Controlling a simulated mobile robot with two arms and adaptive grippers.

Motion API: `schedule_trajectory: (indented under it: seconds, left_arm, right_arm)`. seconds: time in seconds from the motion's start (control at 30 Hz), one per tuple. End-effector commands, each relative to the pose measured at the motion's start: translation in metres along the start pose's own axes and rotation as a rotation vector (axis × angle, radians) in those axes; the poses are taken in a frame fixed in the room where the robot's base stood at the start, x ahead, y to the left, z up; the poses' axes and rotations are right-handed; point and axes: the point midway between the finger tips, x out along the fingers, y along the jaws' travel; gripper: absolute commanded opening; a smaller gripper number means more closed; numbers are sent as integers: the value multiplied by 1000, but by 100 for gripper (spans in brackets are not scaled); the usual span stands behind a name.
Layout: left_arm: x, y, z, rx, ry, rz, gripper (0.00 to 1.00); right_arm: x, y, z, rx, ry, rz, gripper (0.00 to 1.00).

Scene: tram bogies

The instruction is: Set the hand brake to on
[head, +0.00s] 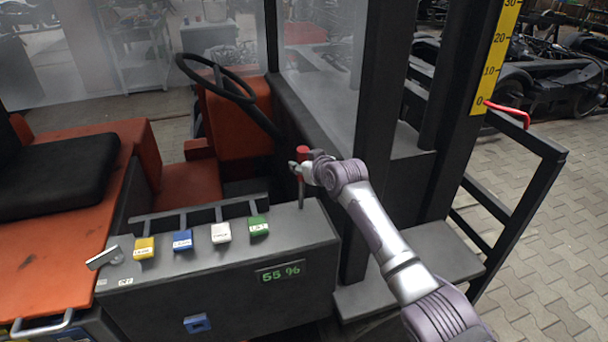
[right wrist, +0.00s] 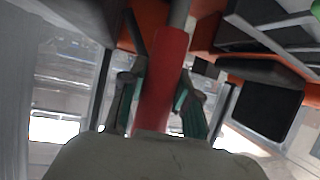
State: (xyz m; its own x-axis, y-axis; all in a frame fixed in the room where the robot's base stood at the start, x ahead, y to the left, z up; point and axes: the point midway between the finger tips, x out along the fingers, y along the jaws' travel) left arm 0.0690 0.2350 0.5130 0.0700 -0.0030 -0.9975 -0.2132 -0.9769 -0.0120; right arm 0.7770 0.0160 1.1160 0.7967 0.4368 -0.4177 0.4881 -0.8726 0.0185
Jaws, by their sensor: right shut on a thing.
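The hand brake (head: 302,152) is a lever with a red grip and a grey shaft. It stands close to upright at the right end of the grey console (head: 215,285). My right gripper (head: 303,170) is at the red grip. In the right wrist view the red grip (right wrist: 163,80) runs between the two fingers with teal pads, and my right gripper (right wrist: 160,100) is shut on it. The gripper hides part of the grip in the head view. Any on or off mark by the lever cannot be made out. My left gripper is out of view.
Yellow, blue, white and green labelled switches (head: 221,232) line the console, with a small silver lever (head: 104,258) at its left end. A display (head: 280,273) reads 55 %. A black steering wheel (head: 215,82) is behind. Dark cab posts (head: 378,130) stand close right of my gripper.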

Motion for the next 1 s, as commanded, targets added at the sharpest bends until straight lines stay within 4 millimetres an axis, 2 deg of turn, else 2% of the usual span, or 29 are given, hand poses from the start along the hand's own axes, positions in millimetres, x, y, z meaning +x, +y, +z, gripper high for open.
schedule_trajectory:
  seconds: [0.03, 0.13, 0.27, 0.73, 0.77, 0.9, 1.0]
  left_arm:
    - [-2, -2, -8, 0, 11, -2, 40]
    - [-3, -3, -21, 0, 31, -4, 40]
    - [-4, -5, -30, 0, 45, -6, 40]
    - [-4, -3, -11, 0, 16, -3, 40]
    - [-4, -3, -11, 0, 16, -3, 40]
    - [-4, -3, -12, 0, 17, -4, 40]
    - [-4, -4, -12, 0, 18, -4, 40]
  right_arm:
    - [2, 0, -6, 4, -15, -2, 0]
    - [5, 1, -8, 10, -49, -6, 0]
    - [8, 2, -8, 16, -79, -8, 0]
    - [9, 2, -8, 19, -94, -9, 0]
    - [9, 2, -8, 18, -94, -9, 34]
    - [9, 2, -7, 18, -95, -10, 58]
    - [9, 2, -7, 18, -96, -10, 58]
